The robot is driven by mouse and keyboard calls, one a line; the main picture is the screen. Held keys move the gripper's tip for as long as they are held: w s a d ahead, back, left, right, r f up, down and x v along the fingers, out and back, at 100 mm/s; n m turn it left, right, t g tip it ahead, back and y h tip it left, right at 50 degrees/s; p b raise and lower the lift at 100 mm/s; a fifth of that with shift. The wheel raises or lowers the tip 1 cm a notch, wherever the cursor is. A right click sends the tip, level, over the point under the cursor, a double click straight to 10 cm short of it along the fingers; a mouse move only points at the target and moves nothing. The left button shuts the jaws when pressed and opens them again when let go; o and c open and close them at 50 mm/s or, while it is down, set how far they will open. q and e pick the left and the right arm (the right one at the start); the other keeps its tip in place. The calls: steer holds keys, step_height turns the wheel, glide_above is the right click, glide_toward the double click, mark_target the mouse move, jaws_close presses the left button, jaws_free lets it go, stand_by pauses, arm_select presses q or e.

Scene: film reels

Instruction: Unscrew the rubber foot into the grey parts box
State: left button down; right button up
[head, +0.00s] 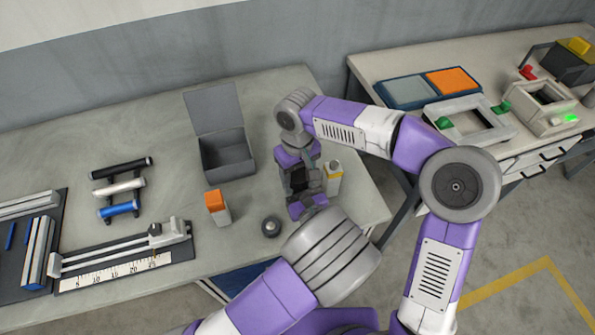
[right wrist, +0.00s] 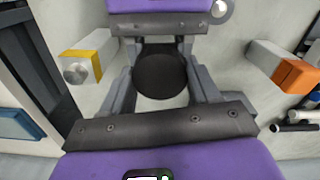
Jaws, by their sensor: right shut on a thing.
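My right gripper (head: 299,182) points down over the table, right of the grey parts box. In the right wrist view, a dark round piece, seemingly the rubber foot (right wrist: 160,76), lies between its fingers (right wrist: 160,88). The right gripper is shut on it. My left gripper (head: 311,202) is close against the right one from the near side, and part of it shows at the top of the wrist view. Its jaw state is unclear. In the head view the foot is hidden by the grippers. The grey parts box (head: 228,158) stands with its lid raised.
An orange-topped block (head: 217,208) and a grey round knob (head: 271,227) stand left of the grippers. Rods on a rack (head: 122,187) and a ruler slide (head: 120,260) lie farther left.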

steer(key=n, duration=0.6)
steer(key=shift+n, duration=0.3)
steer(key=o, duration=1.2)
steer(key=shift+c, duration=0.2)
steer(key=shift+s, duration=0.1)
steer(key=shift+a, duration=0.1)
steer(key=shift+r, duration=2.3)
